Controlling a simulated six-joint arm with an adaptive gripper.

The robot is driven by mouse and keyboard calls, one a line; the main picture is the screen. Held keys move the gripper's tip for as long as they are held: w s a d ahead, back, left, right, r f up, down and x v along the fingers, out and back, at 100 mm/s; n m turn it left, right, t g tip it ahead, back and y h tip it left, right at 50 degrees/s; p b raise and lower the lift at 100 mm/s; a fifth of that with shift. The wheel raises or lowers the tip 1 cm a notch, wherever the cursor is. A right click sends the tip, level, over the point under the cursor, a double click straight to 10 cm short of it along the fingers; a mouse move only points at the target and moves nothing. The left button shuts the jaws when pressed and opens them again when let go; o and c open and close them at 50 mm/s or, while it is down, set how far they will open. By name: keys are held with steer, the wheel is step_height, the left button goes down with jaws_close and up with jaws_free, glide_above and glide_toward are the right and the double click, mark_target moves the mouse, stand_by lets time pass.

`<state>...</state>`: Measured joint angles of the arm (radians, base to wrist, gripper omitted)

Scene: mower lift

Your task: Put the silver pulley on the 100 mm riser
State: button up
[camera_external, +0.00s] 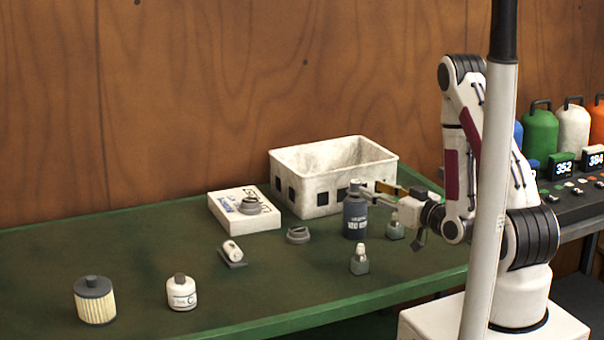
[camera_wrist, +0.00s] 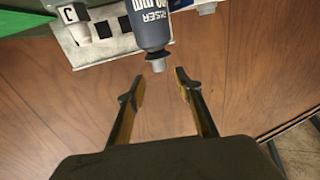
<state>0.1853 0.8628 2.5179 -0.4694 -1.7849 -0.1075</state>
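Two grey pulleys show in the external view: one pulley (camera_external: 249,206) lies on a flat white printed block (camera_external: 231,219), the other pulley (camera_external: 298,235) lies on the green table. I cannot tell by colour which is the silver one. A dark bottle-shaped piece (camera_external: 355,218) stands upright right of them; in the wrist view its label (camera_wrist: 150,20) seems to read "RISER" and a size in mm, the leading digits unclear. My gripper (camera_external: 374,193) is at its upper right. In the wrist view my gripper (camera_wrist: 159,83) is open and empty, its fingertips just short of the dark piece's narrow top.
A white crate (camera_external: 312,170) stands behind the dark piece. Small bottles (camera_external: 359,262) (camera_external: 395,227) stand close by. The table's far left (camera_external: 60,245) is clear.

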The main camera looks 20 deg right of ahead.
steer(key=s+d+r+g+h, duration=0.2)
steer(key=d+r+g+h, duration=0.25)
steer(key=r, duration=0.45)
steer(key=s+a+r+m+g, duration=0.1)
steer(key=s+r+g, duration=0.2)
steer(key=s, duration=1.1)
steer(key=s+a+r+m+g, duration=0.1)
steer(key=s+r+g, duration=0.3)
steer(key=s, duration=1.1)
steer(key=shift+a+r+m, duration=0.25)
steer(key=shift+r+m, duration=0.05)
steer(key=shift+m, duration=0.3)
steer(key=shift+h, duration=0.25)
